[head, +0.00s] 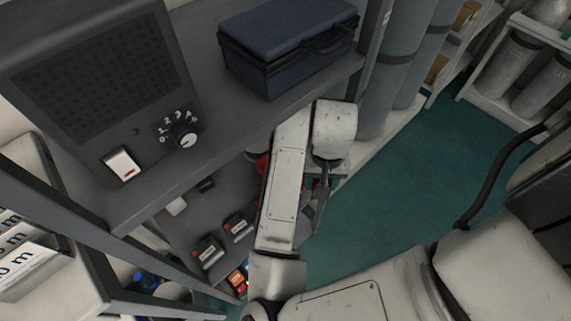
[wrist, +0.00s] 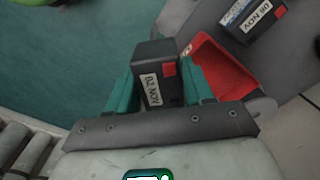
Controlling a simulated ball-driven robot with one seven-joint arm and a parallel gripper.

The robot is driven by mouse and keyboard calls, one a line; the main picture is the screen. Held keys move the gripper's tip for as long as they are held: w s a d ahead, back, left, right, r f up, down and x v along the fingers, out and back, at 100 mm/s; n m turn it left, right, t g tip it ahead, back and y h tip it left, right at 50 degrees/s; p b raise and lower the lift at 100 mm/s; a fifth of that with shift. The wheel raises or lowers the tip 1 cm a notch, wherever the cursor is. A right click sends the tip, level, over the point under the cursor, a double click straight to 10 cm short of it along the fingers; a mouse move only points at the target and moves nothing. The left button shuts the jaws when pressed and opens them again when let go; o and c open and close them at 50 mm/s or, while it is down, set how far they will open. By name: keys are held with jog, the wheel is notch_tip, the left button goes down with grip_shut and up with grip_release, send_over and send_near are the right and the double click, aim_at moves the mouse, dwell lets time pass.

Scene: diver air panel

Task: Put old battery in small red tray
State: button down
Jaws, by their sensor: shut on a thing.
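My gripper (wrist: 160,78) has teal fingers and is shut on a dark battery (wrist: 155,58) with a red patch and a white label that seems to read 02 NOV. The small red tray (wrist: 222,66) lies just right of the held battery in the wrist view. The battery appears beside the tray, with floor behind it; the height gap cannot be told. In the head view my gripper (head: 322,190) is off the lower shelf's edge, and a red piece (head: 262,166), probably the tray, is mostly hidden by my arm.
Another labelled battery (wrist: 254,18) lies beyond the tray in the wrist view. In the head view, two dark batteries (head: 207,252) (head: 238,227) sit on the lower shelf. A blue case (head: 285,45) stands on the upper shelf. Grey cylinders (head: 385,75) stand behind; green floor (head: 390,190) is clear.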

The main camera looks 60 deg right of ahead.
jog(key=w+d+f, duration=0.1)
jog(key=w+d, duration=0.2)
jog(key=w, duration=0.8)
notch_tip(320, 180, down, 6)
jog(key=shift+b, duration=1.15)
jog(key=shift+w+d, duration=0.1)
jog(key=shift+d, duration=0.05)
jog(key=shift+c, duration=2.2)
grip_release()
jog(key=shift+f, duration=0.15)
notch_tip(320, 180, up, 8)
jog(key=p, duration=0.2)
